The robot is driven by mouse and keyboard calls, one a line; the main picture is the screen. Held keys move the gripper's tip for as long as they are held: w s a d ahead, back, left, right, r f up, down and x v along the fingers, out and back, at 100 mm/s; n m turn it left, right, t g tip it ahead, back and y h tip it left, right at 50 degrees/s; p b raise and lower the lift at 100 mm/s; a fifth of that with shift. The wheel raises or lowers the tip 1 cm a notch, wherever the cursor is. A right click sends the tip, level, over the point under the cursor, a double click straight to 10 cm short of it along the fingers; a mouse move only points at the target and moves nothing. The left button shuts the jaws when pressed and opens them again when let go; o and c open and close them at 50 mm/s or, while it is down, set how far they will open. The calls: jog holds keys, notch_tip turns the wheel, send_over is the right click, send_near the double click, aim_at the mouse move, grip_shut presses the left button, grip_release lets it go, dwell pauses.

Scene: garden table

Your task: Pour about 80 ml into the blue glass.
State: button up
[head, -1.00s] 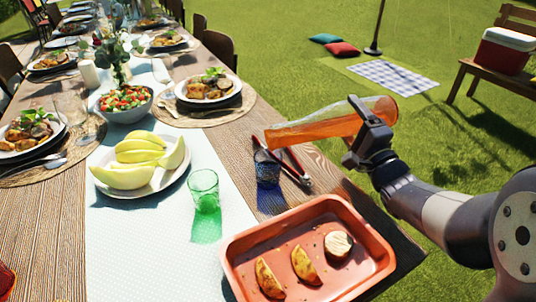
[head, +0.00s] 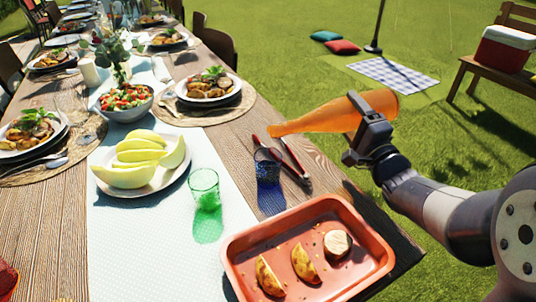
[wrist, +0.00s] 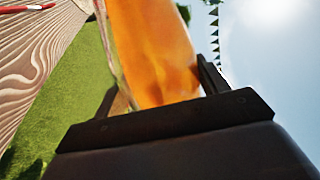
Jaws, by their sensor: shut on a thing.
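My gripper (head: 372,118) is shut on a clear bottle (head: 345,113) of orange liquid. The bottle lies nearly level, its neck to the left and a little lower than its base. Its mouth is above and near the blue glass (head: 268,168), which stands upright on the wooden table. No stream shows between mouth and glass. I cannot tell how much liquid is in the glass. In the wrist view the bottle (wrist: 155,50) rises from between the jaws, filled with orange; the glass is not in that view.
Red-handled tongs (head: 296,162) lie just right of the blue glass. A green glass (head: 204,190) stands to its left, a plate of melon (head: 140,185) beyond that. An orange tray (head: 235,262) with food is in front. A salad bowl (head: 125,112) stands farther back.

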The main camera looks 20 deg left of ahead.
jog(key=shift+r+n+p, duration=0.35)
jog(key=shift+r+n, duration=0.15)
jog(key=shift+r, duration=0.2)
dwell(0.4)
notch_tip(320, 180, down, 6)
jog(key=m+b, duration=0.3)
jog(key=m, duration=0.1)
jog(key=shift+t+h+b, duration=0.3)
jog(key=shift+t+h, duration=0.1)
jog(key=shift+d+r+m, duration=0.1)
jog(key=shift+m, duration=0.5)
jog(key=shift+s+a+r+m+h+p, duration=0.15)
jog(key=shift+m+h+p, duration=0.1)
jog(key=shift+m+p, duration=0.35)
jog(key=shift+w+a+r+m+h+p, duration=0.1)
jog(key=shift+m+h+p, duration=0.15)
jog(key=shift+m+p, duration=0.3)
